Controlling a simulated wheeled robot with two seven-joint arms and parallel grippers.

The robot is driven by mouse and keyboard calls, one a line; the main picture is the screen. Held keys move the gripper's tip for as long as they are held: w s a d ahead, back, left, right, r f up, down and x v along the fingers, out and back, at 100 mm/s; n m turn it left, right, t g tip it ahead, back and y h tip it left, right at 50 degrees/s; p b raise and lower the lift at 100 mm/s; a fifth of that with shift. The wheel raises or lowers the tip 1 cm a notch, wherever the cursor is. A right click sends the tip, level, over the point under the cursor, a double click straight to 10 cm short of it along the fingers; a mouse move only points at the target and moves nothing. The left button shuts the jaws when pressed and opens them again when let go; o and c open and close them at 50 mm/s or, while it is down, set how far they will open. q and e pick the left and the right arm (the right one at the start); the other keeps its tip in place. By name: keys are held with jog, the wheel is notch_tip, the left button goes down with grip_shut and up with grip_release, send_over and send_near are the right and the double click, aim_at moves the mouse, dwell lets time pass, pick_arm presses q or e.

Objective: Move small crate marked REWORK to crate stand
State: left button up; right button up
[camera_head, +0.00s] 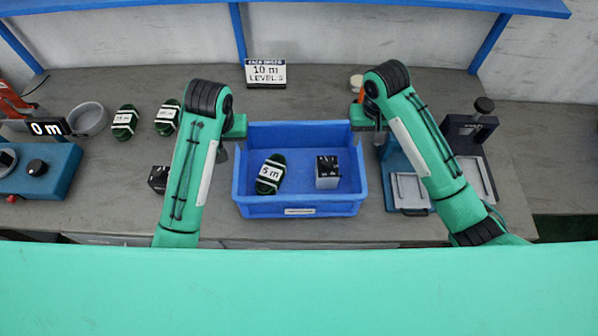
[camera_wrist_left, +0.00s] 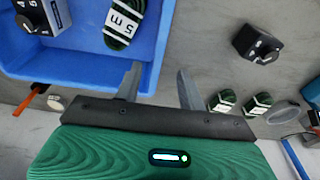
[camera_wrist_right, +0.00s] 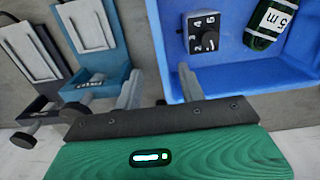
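A blue crate (camera_head: 300,201) stands on the grey bench, in the middle of the head view. A white label (camera_head: 300,212) is on its front wall, too small to read. It holds a green cable coil tagged 5 m (camera_head: 270,175) and a small black numbered box (camera_head: 327,172). My left gripper (camera_wrist_left: 158,75) is open, its fingers on either side of the crate's left wall rim with gaps showing. My right gripper (camera_wrist_right: 160,75) is open in the same way across the right wall rim. I cannot identify a crate stand.
Two coils (camera_head: 124,123), a grey bowl (camera_head: 88,118), a black box (camera_head: 158,179) and a blue device (camera_head: 40,171) lie to the left. Clamp fixtures (camera_head: 410,190) stand close to the right. A sign (camera_head: 265,73) stands behind. A blue shelf (camera_head: 400,4) is above.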

aim_at(239, 164)
pick_arm(q)
jog(key=shift+f, duration=0.15)
pick_arm(e)
jog(key=shift+f, duration=0.1)
pick_arm(q)
jog(key=f, duration=0.4)
jog(key=w+f, duration=0.1)
jog(key=f, duration=0.4)
jog(key=w+f, duration=0.1)
jog(key=f, duration=0.3)
jog(key=shift+f, duration=0.25)
pick_arm(e)
notch_tip(239, 164, down, 14)
jog(key=shift+r, duration=0.2)
pick_arm(q)
grip_shut()
pick_arm(e)
grip_shut()
pick_arm(q)
jog(key=shift+r, duration=0.1)
